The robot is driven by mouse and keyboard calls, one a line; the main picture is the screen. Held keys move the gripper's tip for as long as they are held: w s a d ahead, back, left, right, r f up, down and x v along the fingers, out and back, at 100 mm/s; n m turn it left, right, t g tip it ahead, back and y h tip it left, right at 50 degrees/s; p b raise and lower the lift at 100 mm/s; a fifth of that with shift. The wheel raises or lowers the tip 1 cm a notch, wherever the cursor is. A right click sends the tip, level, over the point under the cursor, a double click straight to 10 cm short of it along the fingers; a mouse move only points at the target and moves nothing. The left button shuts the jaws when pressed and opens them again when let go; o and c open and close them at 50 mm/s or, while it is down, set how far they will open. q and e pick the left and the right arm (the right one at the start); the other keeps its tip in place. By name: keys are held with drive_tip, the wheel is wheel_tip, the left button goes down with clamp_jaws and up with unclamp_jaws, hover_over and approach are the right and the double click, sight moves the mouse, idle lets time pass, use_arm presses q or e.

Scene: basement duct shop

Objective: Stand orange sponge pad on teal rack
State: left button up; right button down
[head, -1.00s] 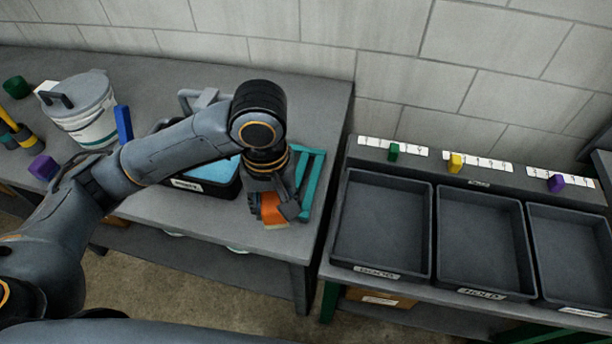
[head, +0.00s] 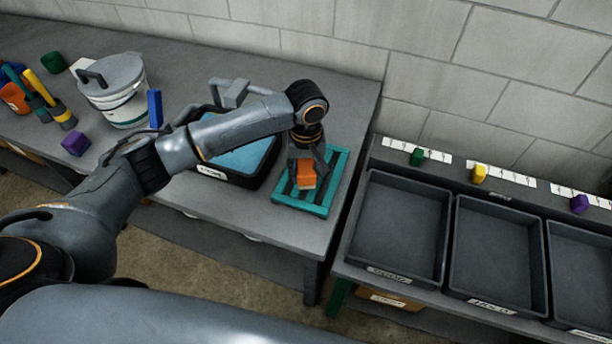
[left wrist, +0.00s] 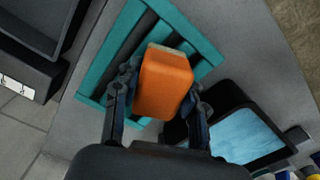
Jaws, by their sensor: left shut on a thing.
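The orange sponge pad (head: 306,175) is an orange block with a pale layer on one edge; it also shows in the left wrist view (left wrist: 163,85). My left gripper (head: 306,172) is shut on it, with one finger on each side in the left wrist view (left wrist: 157,100). The teal rack (head: 300,208) is a slatted frame lying flat on the grey bench. The pad is over the rack; I cannot tell whether it touches the slats. The rack also shows behind the pad in the left wrist view (left wrist: 97,78). My right gripper is not in view.
A black tub (head: 238,180) with blue contents stands left of the rack. A lidded white bucket (head: 118,100), a blue block (head: 154,108) and a purple block (head: 75,143) are further left. Black trays (head: 398,228) sit on the right-hand bench.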

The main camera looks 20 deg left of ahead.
sight(307, 167)
use_arm(q)
wheel_tip(307, 167, down, 3)
drive_tip(key=shift+s+r, duration=0.1)
drive_tip(key=shift+r, duration=0.05)
drive_tip(key=o, duration=1)
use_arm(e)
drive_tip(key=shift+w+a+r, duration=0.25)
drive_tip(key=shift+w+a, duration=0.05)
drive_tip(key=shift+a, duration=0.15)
use_arm(q)
wheel_tip(307, 167, up, 11)
drive_tip(key=shift+f+b, duration=0.15)
drive_tip(key=shift+b, duration=0.65)
drive_tip(key=shift+r, duration=0.7)
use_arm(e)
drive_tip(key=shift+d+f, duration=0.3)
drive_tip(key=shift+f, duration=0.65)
